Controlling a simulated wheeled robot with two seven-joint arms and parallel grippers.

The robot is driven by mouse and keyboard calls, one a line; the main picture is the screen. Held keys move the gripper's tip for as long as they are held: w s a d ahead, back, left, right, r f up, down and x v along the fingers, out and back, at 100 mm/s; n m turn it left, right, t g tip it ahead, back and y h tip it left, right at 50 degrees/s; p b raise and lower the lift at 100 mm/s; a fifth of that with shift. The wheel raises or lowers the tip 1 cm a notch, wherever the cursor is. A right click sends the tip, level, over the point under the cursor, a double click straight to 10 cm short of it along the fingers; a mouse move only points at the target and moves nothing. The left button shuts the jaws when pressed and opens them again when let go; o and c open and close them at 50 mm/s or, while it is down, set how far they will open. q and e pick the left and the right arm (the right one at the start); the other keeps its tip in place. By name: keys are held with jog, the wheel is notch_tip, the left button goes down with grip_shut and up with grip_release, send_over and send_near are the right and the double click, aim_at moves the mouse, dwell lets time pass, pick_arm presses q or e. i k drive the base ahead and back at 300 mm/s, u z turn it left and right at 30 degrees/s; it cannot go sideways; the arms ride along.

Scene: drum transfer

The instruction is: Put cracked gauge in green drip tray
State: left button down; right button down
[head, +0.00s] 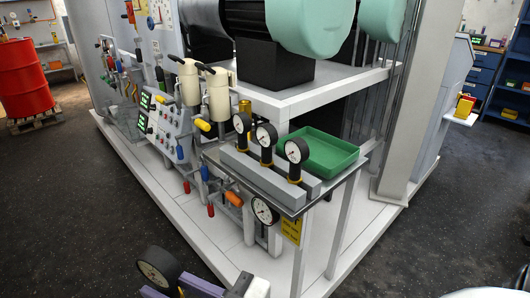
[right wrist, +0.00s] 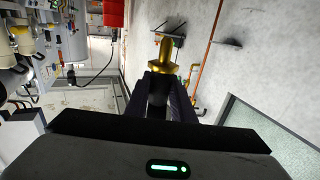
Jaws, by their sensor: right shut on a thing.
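My right gripper (head: 178,289) is at the bottom left of the head view, in front of the white platform. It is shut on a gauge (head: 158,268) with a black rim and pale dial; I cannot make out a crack. In the right wrist view, a brass stem (right wrist: 168,48) sticks out beyond the gripper's fingers (right wrist: 168,82). The green drip tray (head: 318,154) lies on the grey bench, far up and right of the gripper, and looks empty. My left gripper is not in view.
Three upright gauges (head: 297,150) stand on grey blocks (head: 262,176) in front of the tray. Another gauge (head: 264,211) hangs below the bench edge. Valves with coloured handles (head: 234,198) and cream cylinders (head: 218,95) stand left of the bench. A white shelf (head: 300,97) overhangs behind.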

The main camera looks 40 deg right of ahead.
aim_at(316, 154)
jog(key=u, duration=0.1)
jog(key=i, duration=0.7)
jog(key=z, duration=1.75)
